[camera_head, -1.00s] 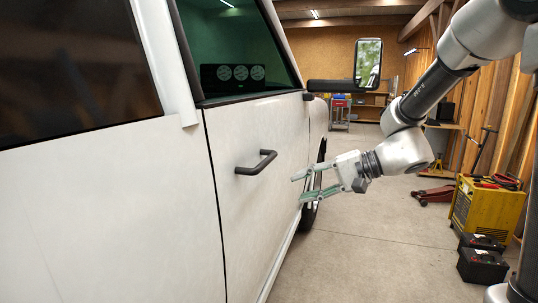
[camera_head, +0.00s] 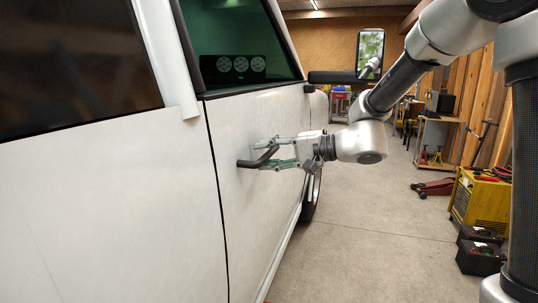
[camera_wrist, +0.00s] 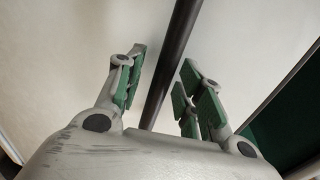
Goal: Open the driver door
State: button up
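The white driver door (camera_head: 262,210) is closed, with a dark seam along its left edge. Its black bar handle (camera_head: 250,163) stands out from the panel below the window. My gripper (camera_head: 268,154) is at the handle, one finger above and one below it in the head view.
A side mirror (camera_head: 369,53) juts from the door above my arm. A yellow machine (camera_head: 481,198) and black batteries (camera_head: 478,250) stand on the floor at right. A red floor jack (camera_head: 433,188) lies farther back. The concrete floor (camera_head: 365,255) beside the truck is clear.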

grip_shut()
jog(key=shift+d, duration=0.1)
